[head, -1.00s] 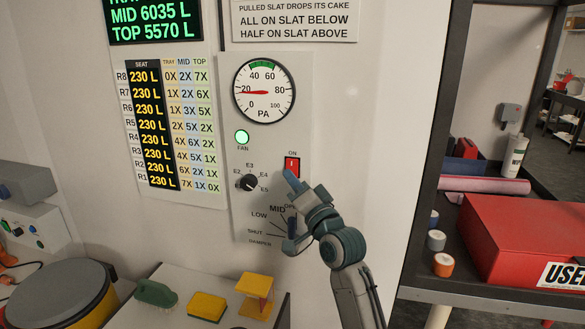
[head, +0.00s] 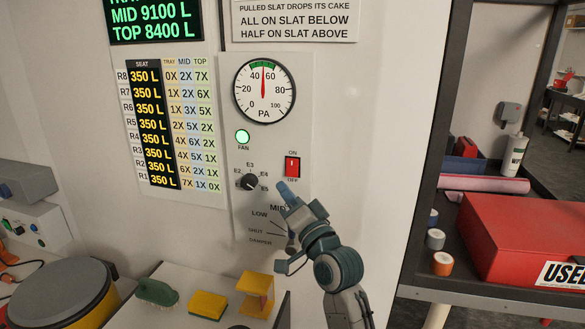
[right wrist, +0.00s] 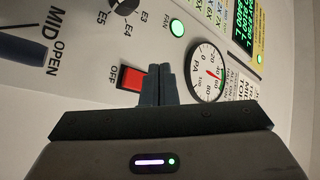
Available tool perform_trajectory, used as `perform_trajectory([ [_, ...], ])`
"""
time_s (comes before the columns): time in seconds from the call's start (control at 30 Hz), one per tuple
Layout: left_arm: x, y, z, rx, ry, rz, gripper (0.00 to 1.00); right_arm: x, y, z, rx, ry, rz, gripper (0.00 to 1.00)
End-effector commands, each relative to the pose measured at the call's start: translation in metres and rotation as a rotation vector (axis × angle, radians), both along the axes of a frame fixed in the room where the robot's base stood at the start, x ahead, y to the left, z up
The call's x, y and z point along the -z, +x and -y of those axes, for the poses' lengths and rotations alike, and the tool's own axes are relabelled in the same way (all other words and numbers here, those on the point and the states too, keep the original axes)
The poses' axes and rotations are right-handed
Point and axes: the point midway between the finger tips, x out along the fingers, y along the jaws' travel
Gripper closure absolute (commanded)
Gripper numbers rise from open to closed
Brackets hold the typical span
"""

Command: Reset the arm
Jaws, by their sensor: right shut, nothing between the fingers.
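My right gripper (head: 284,192) is shut and empty in front of the control panel (head: 300,110), just below the red rocker switch (head: 292,167). In the right wrist view its closed fingers (right wrist: 157,86) point at the panel beside the red switch (right wrist: 132,78). I cannot tell whether they touch the panel. The gauge (head: 264,91) needle stands near the green band, around 50 PA. The fan light (head: 242,137) glows green. The selector knob (head: 249,181) shows left of the gripper. The damper scale (head: 262,225) is partly hidden by my right arm. My left gripper is not in view.
A green brush (head: 157,292), a yellow sponge (head: 207,305) and a yellow stand (head: 257,293) are on the ledge below the panel. A red box (head: 520,240) and tape rolls (head: 442,264) sit on the shelf at the right. A lidded drum (head: 60,292) stands at lower left.

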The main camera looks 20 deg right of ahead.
Motion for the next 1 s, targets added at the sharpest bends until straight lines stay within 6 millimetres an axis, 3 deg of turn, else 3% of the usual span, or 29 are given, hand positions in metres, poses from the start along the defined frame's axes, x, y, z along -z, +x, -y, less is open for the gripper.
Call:
perform_trajectory([
  [0.5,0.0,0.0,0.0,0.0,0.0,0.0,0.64,0.0,0.0,0.0,0.0,-0.001,-0.001,1.0],
  [0.6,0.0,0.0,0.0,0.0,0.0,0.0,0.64,0.013,-0.003,0.001,0.005,-0.026,-0.031,1.0],
  [0.67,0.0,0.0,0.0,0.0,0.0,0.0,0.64,0.032,-0.008,0.001,0.012,-0.068,-0.077,1.0],
  [0.77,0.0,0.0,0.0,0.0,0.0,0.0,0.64,0.086,-0.026,0.005,0.027,-0.187,-0.211,1.0],
  [0.87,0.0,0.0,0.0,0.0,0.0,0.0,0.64,0.154,-0.058,0.011,0.032,-0.35,-0.391,1.0],
  [1.0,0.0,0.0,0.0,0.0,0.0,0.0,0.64,0.24,-0.122,0.025,0.008,-0.583,-0.649,1.0],
])
